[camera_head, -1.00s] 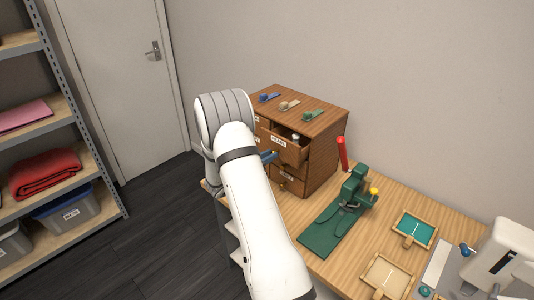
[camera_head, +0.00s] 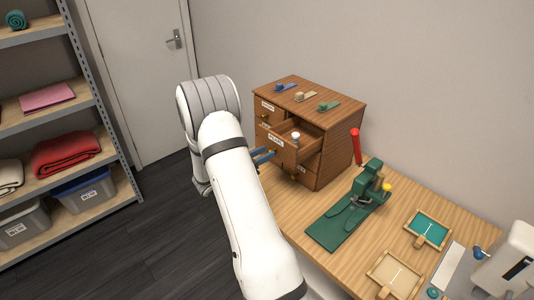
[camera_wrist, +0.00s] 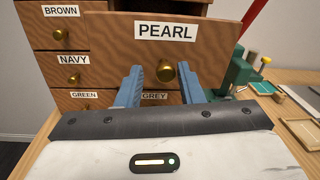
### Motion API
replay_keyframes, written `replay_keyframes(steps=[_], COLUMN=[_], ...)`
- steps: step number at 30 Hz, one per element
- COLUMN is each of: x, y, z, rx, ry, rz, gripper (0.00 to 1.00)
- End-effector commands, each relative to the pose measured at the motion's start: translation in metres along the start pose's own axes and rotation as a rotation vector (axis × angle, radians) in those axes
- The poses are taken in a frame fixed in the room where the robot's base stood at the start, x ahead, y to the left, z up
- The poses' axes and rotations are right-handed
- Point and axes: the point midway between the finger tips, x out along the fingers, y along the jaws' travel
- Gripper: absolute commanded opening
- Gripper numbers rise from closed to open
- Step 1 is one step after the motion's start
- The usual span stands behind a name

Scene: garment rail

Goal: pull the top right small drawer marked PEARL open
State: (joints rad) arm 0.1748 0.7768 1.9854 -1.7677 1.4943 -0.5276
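The wooden drawer cabinet (camera_head: 322,115) stands on the workbench. Its PEARL drawer (camera_head: 281,149) is pulled part way out, with a small white-topped object (camera_head: 295,136) inside. In the wrist view the PEARL front (camera_wrist: 200,42) stands forward of the neighbouring fronts, with a round brass knob (camera_wrist: 166,72) below the label. My gripper (camera_wrist: 159,80) has its two blue fingers spread wide, one on each side of the knob, with clear gaps. In the head view the gripper (camera_head: 263,156) is just in front of the drawer, partly hidden by my arm.
BROWN (camera_wrist: 60,34), NAVY (camera_wrist: 80,72) and GREEN (camera_wrist: 84,98) drawers are shut. A green press (camera_head: 350,208) with a red handle stands right of the cabinet. Small trays (camera_head: 428,231) lie farther right. Shelves (camera_head: 50,110) stand at the left; floor between is clear.

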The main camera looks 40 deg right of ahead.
Motion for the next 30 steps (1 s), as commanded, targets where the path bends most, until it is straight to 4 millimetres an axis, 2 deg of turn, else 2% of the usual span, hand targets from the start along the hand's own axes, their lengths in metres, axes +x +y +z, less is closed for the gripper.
replay_keyframes(steps=[3, 11, 14, 22, 27, 30], x=[0.001, -0.002, -0.014, -0.060, -0.074, -0.076], y=[-0.001, -0.002, -0.001, 0.001, 0.000, -0.001], z=[-0.001, -0.002, -0.003, -0.002, -0.001, -0.001], rx=[-0.001, -0.002, -0.002, -0.001, -0.002, -0.002], ry=[0.001, 0.002, 0.002, 0.001, 0.001, 0.001], rz=[-0.003, -0.004, -0.003, -0.001, -0.004, -0.005], gripper=[0.41, 0.41, 0.41, 0.41, 0.41, 0.41])
